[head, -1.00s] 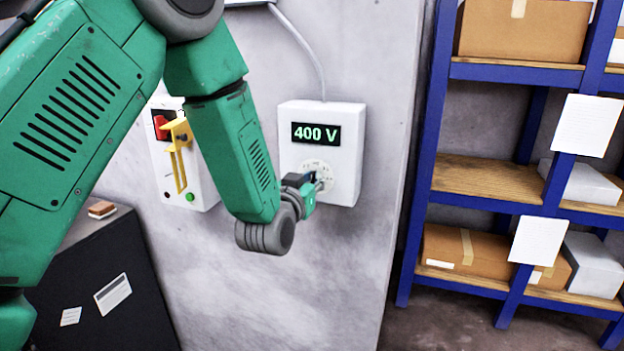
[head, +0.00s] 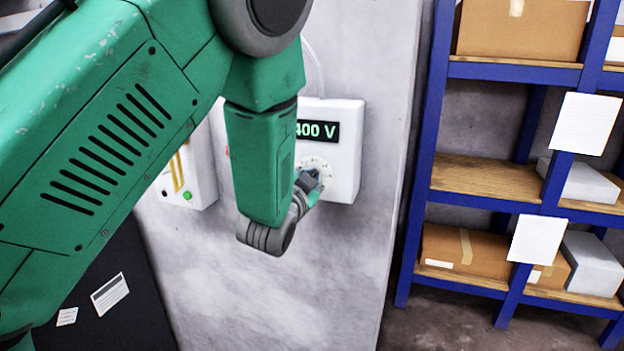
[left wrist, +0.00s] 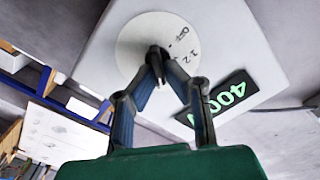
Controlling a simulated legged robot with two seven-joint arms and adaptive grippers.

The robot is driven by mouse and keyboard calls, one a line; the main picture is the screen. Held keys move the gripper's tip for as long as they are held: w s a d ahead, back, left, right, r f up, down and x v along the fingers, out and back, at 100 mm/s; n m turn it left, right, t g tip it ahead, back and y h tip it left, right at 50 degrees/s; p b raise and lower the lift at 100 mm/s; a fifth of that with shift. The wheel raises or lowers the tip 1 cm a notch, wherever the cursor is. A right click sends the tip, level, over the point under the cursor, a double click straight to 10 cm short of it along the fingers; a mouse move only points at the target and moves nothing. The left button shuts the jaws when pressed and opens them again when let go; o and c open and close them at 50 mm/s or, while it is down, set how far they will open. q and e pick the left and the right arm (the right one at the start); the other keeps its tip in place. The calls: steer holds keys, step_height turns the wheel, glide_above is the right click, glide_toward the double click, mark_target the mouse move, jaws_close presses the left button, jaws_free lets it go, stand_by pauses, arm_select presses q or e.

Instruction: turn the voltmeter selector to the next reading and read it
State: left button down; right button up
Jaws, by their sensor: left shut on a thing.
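The white voltmeter box (head: 345,165) is on the grey wall in the head view. Its display (head: 318,131) shows 400 V in green, its left end partly covered by my arm. My left gripper (head: 312,182) is at the round selector dial (head: 316,163) low on the box. In the left wrist view the dial (left wrist: 135,42) bears the marks OFF, 1 and 2, and my left gripper (left wrist: 158,58) is shut on the dark selector knob (left wrist: 157,52) at its middle. The fingers hide much of the knob, so where it points is unclear. My right gripper is not in view.
A white box with a yellow handle and green button (head: 187,196) is left of the voltmeter, partly behind my arm. A dark cabinet (head: 110,270) stands at lower left. Blue shelving (head: 428,170) with cartons is at right. Bare wall lies below the voltmeter.

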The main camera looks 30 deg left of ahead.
arm_select(q)
steer(key=shift+d+f+m, duration=0.1)
steer(key=shift+m, duration=0.6)
steer(key=c, duration=1.7)
jaws_free()
steer(key=shift+d, duration=0.1)
